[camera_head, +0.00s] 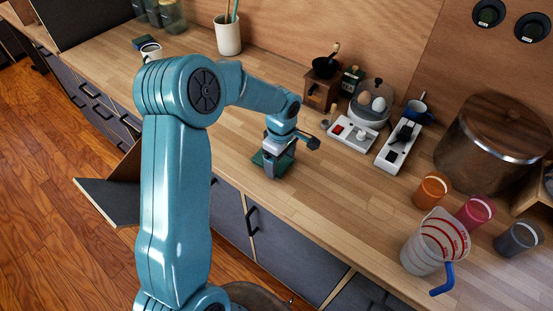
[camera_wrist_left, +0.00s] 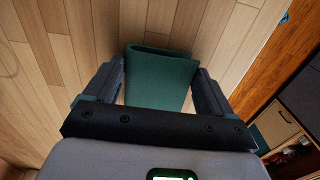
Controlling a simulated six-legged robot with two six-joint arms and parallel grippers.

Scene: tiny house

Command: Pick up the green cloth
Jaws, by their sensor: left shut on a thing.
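The green cloth (camera_wrist_left: 158,78) is a folded dark green piece. In the left wrist view it sits between the two fingers of my left gripper (camera_wrist_left: 160,88). In the head view the cloth (camera_head: 258,159) shows in part at the gripper, near the front edge of the wooden counter. My left gripper (camera_head: 271,166) points down and is shut on the cloth. I cannot tell whether the cloth still touches the counter. The gripper hides part of the cloth in the head view. My right gripper is not in view.
Behind the gripper on the wooden counter (camera_head: 330,195) stand a coffee grinder (camera_head: 320,90), an egg cooker (camera_head: 368,110) and a white power strip (camera_head: 398,147). A measuring jug (camera_head: 432,245) and several coloured cups are at the right. An open drawer or door (camera_head: 112,195) juts out at the left.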

